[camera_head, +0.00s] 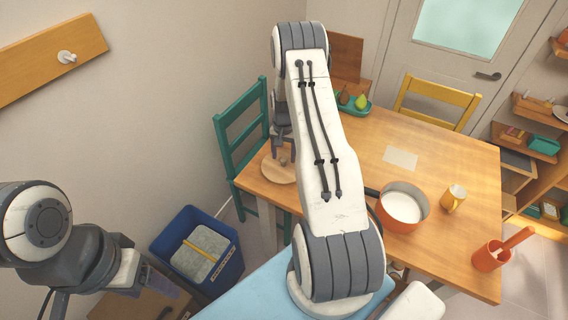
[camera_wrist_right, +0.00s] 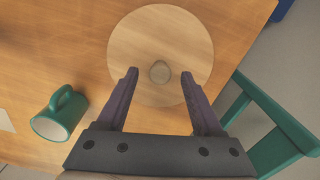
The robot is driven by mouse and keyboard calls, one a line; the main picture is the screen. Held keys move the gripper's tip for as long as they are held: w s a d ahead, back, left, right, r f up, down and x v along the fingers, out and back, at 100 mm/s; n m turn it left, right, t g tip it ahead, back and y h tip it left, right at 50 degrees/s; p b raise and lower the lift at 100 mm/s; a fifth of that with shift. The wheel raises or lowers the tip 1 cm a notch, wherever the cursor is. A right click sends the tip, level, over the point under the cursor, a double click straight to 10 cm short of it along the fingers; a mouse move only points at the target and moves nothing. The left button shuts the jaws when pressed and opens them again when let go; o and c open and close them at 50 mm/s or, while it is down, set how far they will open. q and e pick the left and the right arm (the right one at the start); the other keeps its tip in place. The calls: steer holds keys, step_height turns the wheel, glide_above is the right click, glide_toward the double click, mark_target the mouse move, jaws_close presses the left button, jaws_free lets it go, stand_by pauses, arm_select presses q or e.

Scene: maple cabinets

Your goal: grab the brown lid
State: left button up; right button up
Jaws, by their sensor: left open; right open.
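The brown lid (camera_head: 270,171) is a round, light wooden disc with a small knob, lying flat near the table's left corner. It also shows in the right wrist view (camera_wrist_right: 150,30). My right gripper (camera_head: 284,158) is over it with fingers pointing down. In the right wrist view this gripper (camera_wrist_right: 160,74) is open, and the knob appears between its fingertips. Neither finger visibly touches the knob; the remaining height is hard to tell. My arm hides part of the lid in the head view. My left gripper (camera_head: 165,292) is open and empty at the lower left, away from the table.
A green mug (camera_wrist_right: 59,116) stands left of the lid in the right wrist view. An orange pot (camera_head: 400,222), yellow mug (camera_head: 453,198) and orange container (camera_head: 491,257) stand on the table (camera_head: 440,155). A green chair (camera_head: 241,140) and blue bin (camera_head: 228,255) are beside it.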

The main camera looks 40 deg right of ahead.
steer(key=shift+f, duration=0.8)
jaws_close()
steer(key=shift+r, duration=0.15)
